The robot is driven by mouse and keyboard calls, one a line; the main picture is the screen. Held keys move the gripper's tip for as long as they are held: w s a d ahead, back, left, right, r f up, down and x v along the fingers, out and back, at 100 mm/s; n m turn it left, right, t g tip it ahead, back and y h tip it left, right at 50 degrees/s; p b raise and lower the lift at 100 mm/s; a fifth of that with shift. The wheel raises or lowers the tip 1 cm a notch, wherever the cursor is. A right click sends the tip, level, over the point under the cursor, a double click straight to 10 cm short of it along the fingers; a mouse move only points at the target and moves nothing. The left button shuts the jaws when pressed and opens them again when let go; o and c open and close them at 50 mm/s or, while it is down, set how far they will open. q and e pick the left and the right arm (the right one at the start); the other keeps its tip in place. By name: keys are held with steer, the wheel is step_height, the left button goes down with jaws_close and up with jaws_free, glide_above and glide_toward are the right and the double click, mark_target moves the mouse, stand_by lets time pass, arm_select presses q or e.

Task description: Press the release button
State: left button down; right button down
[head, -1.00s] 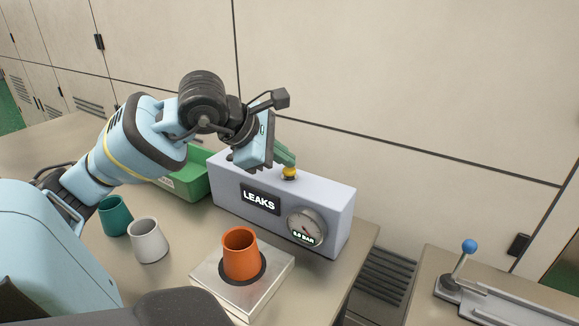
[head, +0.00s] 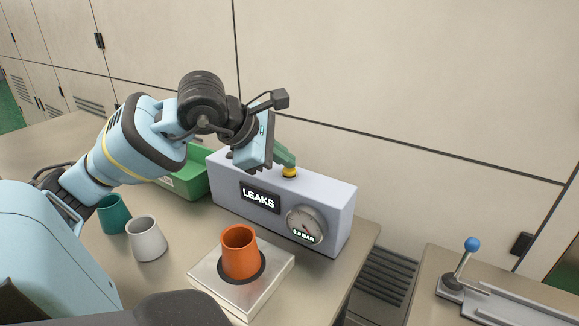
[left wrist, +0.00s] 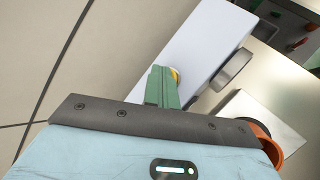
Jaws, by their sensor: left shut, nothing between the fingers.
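The yellow button (head: 289,172) stands on top of the grey box labelled LEAKS (head: 270,215). My left gripper (head: 287,160) is shut and empty. Its green fingertips are over the button and seem to touch its top; the exact contact is hard to tell. In the left wrist view, the shut green fingers (left wrist: 162,88) cover most of the button (left wrist: 175,75), and only a yellow edge shows beside them. The box (left wrist: 200,40) also shows there. My right gripper is not in view.
An orange cup (head: 240,252) stands on a metal plate (head: 268,288) in front of the box. A white cup (head: 147,240), a teal cup (head: 114,214) and a green bin (head: 188,185) are to the left. A blue-knobbed lever (head: 471,246) is at right.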

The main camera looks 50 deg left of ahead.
mark_target(284, 170)
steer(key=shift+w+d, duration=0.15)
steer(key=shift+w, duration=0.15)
arm_select(q)
steer(key=shift+r, duration=0.1)
steer(key=shift+r+p, duration=0.6)
steer(key=shift+r, duration=0.2)
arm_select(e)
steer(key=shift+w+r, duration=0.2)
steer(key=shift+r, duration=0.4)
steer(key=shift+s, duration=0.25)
